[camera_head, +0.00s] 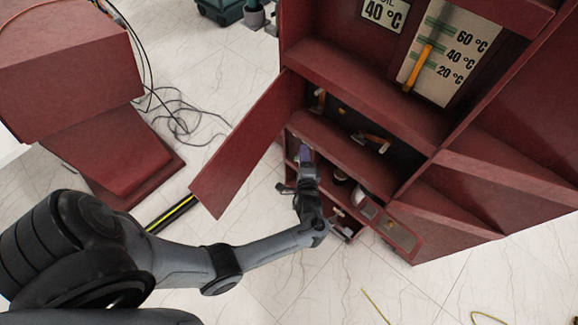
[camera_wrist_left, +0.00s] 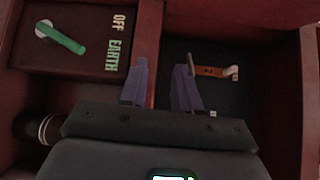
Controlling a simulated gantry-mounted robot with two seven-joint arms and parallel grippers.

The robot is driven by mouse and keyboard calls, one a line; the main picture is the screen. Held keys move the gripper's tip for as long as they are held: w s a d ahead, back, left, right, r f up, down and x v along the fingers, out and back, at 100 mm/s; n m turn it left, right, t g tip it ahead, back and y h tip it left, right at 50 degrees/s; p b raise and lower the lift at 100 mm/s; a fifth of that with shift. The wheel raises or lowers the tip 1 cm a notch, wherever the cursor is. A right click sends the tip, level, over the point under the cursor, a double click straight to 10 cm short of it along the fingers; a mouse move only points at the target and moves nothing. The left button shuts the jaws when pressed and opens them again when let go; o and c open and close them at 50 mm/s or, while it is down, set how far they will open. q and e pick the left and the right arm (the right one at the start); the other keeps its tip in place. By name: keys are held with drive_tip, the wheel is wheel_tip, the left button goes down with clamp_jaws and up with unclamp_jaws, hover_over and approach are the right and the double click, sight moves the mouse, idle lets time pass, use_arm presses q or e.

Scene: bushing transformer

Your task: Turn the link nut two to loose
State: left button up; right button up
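In the left wrist view an orange-brown link bar (camera_wrist_left: 208,71) with a dark mark that looks like a 2 lies in a dark compartment. A pale nut-like piece (camera_wrist_left: 232,73) sits at its right end. My left gripper (camera_head: 304,153) reaches into the red cabinet's lower part in the head view. The right finger is just below and left of the bar; the left finger is in front of the red divider. The numbered link is not clear in the head view. My right gripper is not in view.
A panel with a green handle (camera_wrist_left: 62,38) and OFF and EARTH lettering is left of the red divider (camera_wrist_left: 148,50). The cabinet door (camera_head: 240,150) stands open on the left. A compartment above holds an orange-brown link (camera_head: 371,140). Cables (camera_head: 180,120) lie on the floor.

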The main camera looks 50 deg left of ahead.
use_arm(q)
drive_tip(key=s+a+f+b, duration=0.1)
drive_tip(key=s+f, duration=0.3)
drive_tip(key=s, duration=0.1)
drive_tip(key=shift+a+f, duration=0.2)
drive_tip(key=shift+a, duration=0.2)
drive_tip(key=shift+h, duration=0.3)
